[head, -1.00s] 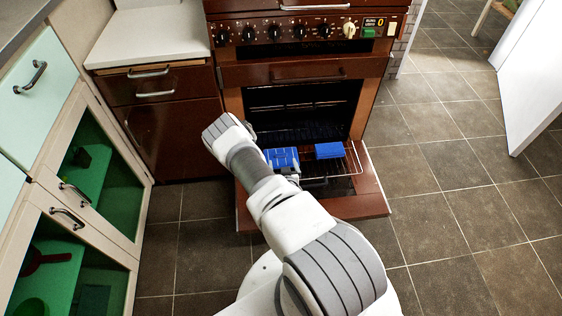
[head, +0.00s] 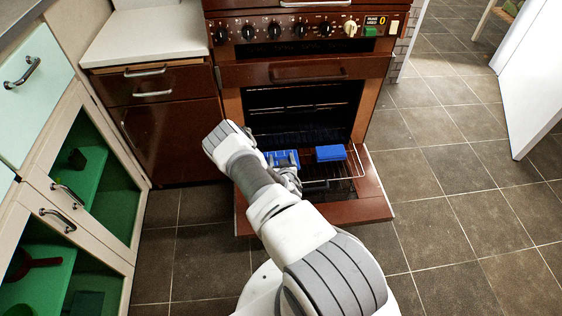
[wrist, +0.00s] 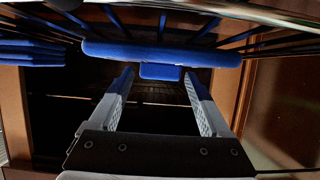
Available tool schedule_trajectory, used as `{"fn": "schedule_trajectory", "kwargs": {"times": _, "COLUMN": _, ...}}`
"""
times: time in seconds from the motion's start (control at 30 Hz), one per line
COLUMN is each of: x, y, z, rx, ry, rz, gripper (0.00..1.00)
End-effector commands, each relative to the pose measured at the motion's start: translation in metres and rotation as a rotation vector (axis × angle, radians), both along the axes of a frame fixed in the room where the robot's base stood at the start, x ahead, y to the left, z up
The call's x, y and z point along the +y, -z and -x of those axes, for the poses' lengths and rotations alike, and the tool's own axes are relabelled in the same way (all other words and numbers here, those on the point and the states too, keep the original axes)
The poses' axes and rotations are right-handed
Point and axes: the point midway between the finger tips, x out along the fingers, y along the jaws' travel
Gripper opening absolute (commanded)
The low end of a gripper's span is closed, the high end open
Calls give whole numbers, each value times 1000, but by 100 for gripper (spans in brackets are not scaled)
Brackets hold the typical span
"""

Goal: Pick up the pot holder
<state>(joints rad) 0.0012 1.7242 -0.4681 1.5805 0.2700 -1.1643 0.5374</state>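Two blue items lie on the wire rack over the lowered oven door in the head view. The left one (head: 284,159) has a grid pattern and is partly hidden by my arm. The right one (head: 330,153) is a plain block-like pad. I cannot tell which is the pot holder. My gripper (head: 290,178) is beside the left item, partly hidden. In the wrist view my gripper (wrist: 159,74) is open, its fingers spread and pointing at a long blue pad (wrist: 160,52) just ahead. A small blue part shows between the fingertips; contact cannot be told.
The oven door (head: 368,205) is lowered, with the wire rack (head: 350,172) extending over it. The control panel (head: 300,30) is above. Drawers and cabinets (head: 100,200) stand to the left. The tiled floor (head: 460,200) to the right is clear.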

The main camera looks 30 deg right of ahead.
Motion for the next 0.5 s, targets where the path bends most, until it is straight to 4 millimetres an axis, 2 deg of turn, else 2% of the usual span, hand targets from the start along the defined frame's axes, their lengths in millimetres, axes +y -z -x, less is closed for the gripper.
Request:
{"fn": "schedule_trajectory", "kwargs": {"times": 0.03, "x": 0, "y": 0, "z": 0, "rx": 0, "ry": 0, "rz": 0, "gripper": 70}}
{"fn": "schedule_trajectory", "kwargs": {"times": 0.07, "x": 0, "y": 0, "z": 0, "rx": 0, "ry": 0, "rz": 0, "gripper": 65}}
{"fn": "schedule_trajectory", "kwargs": {"times": 0.37, "x": 0, "y": 0, "z": 0, "rx": 0, "ry": 0, "rz": 0, "gripper": 11}}
{"fn": "schedule_trajectory", "kwargs": {"times": 0.4, "x": 0, "y": 0, "z": 0, "rx": 0, "ry": 0, "rz": 0, "gripper": 7}}
{"fn": "schedule_trajectory", "kwargs": {"times": 0.5, "x": 0, "y": 0, "z": 0, "rx": 0, "ry": 0, "rz": 0, "gripper": 7}}
